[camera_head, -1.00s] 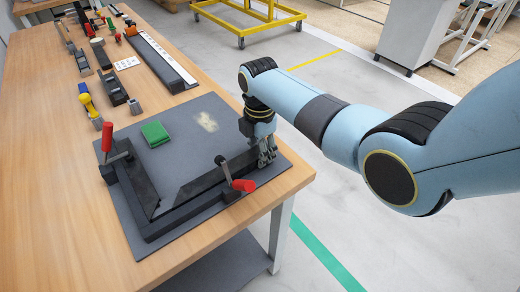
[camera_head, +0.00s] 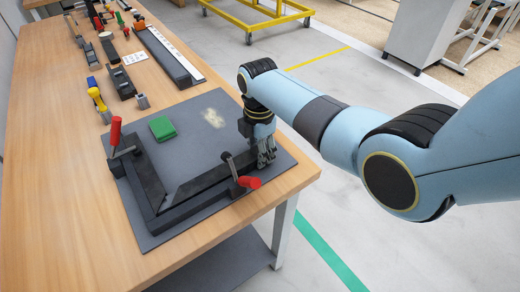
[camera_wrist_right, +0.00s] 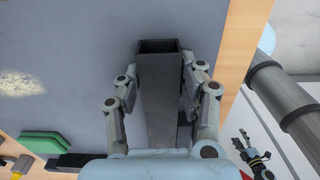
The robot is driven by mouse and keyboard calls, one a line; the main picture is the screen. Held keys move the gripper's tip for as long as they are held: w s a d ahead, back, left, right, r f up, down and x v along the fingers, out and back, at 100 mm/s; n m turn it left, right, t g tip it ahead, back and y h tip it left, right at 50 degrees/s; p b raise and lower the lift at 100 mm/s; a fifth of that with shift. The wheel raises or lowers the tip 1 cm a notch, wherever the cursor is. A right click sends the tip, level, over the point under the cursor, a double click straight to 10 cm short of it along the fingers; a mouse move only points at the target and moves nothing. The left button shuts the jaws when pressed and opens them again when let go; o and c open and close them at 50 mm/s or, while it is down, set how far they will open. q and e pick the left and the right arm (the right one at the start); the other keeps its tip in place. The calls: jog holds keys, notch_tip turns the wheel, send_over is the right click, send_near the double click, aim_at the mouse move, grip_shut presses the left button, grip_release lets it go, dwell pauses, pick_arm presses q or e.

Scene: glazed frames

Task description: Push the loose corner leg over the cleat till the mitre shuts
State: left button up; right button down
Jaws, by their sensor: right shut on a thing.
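Two dark bars, the loose corner leg (camera_head: 205,190) and a second leg (camera_head: 146,178), meet at the near corner of the grey board (camera_head: 195,130). The mitre line shows there, but I cannot tell whether a gap remains. My right gripper (camera_head: 265,158) is shut on the loose leg's far right end. In the wrist view its fingers (camera_wrist_right: 165,97) lie along both sides of the leg (camera_wrist_right: 158,75), whose end looks hollow. The cleat cannot be made out. A small dark gripper with a yellow ring (camera_wrist_right: 252,152), apparently my left, shows over the floor; its fingers are unclear.
Red-handled clamps stand at the left leg (camera_head: 116,132) and over the loose leg (camera_head: 249,182), close to my right gripper. A green block (camera_head: 162,128) lies on the board. Tools line the bench's far left.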

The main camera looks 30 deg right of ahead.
aim_at(249, 157)
jog(key=shift+a, duration=0.35)
jog(key=shift+s+a+p, duration=0.1)
jog(key=shift+a+p, duration=0.35)
jog(key=shift+a, duration=0.75)
jog(key=c, duration=0.7)
grip_release()
jog(key=shift+r, duration=0.1)
notch_tip(249, 157, up, 18)
jog(key=shift+f, duration=0.1)
